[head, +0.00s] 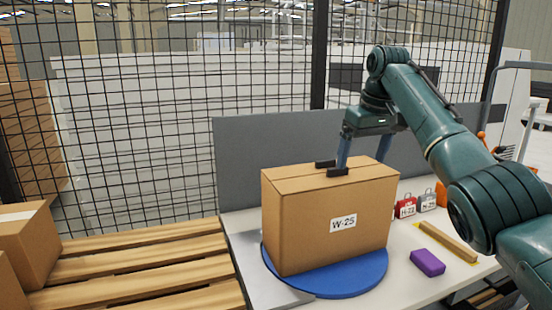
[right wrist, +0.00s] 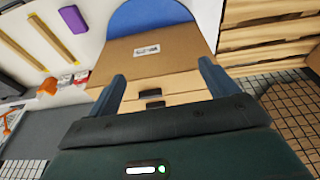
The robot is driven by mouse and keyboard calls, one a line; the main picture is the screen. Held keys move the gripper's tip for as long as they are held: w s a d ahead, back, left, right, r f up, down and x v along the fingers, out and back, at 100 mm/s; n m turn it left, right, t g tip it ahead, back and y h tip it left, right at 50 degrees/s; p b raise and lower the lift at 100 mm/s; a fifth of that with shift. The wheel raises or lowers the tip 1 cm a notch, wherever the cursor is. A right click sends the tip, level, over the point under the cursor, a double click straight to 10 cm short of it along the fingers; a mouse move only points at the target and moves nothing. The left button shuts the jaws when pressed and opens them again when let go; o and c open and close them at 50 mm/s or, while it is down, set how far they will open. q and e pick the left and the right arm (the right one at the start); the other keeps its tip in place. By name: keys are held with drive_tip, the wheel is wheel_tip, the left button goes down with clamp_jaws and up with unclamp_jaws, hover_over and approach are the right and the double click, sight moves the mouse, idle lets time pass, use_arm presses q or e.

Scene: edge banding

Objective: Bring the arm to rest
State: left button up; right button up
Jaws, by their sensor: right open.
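My right arm (head: 432,120) reaches in from the right over the table, bent down to its gripper. The right gripper (head: 358,163) is open, with its blue fingers pointing down at the top of a cardboard box (head: 305,225) labelled W-25. In the right wrist view the two fingers are spread apart, with the box (right wrist: 160,50) showing between them. Two small black blocks show by the box top; I cannot tell whether the fingers touch the box. The box stands upright on a blue round disc (head: 335,288). My left gripper is not in view.
On the white table (head: 405,285) are a purple block (head: 427,262), a wooden strip (head: 445,242), and red (head: 405,207) and grey (head: 427,202) labelled pieces. A grey panel (head: 240,160) stands behind. A wooden pallet (head: 150,265) with cartons is at left, before a mesh fence.

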drive_tip(key=s+a+f, duration=0.2)
drive_tip(key=f, duration=1.2)
drive_tip(key=s+a+f, duration=0.1)
drive_tip(key=s+f, duration=0.2)
drive_tip(key=f, duration=1.1)
drive_tip(key=s+d+f, duration=0.1)
drive_tip(key=s+f, duration=1.2)
drive_tip(key=s, duration=0.4)
drive_tip(key=s+d+r+m+t, duration=0.1)
drive_tip(key=s+d, duration=0.1)
drive_tip(key=s, duration=0.7)
drive_tip(key=s+d+r+m, duration=0.1)
drive_tip(key=s+d+r, duration=0.1)
drive_tip(key=s, duration=0.8)
drive_tip(key=w+a+f+t+y, duration=0.1)
drive_tip(key=w+a+f+t, duration=0.1)
drive_tip(key=f, duration=0.3)
drive_tip(key=w+a+f+t+y, duration=0.1)
drive_tip(key=w+a+f+t, duration=0.2)
drive_tip(key=f+t, duration=0.1)
drive_tip(key=shift+w+f+n, duration=0.3)
drive_tip(key=shift+f, duration=0.55)
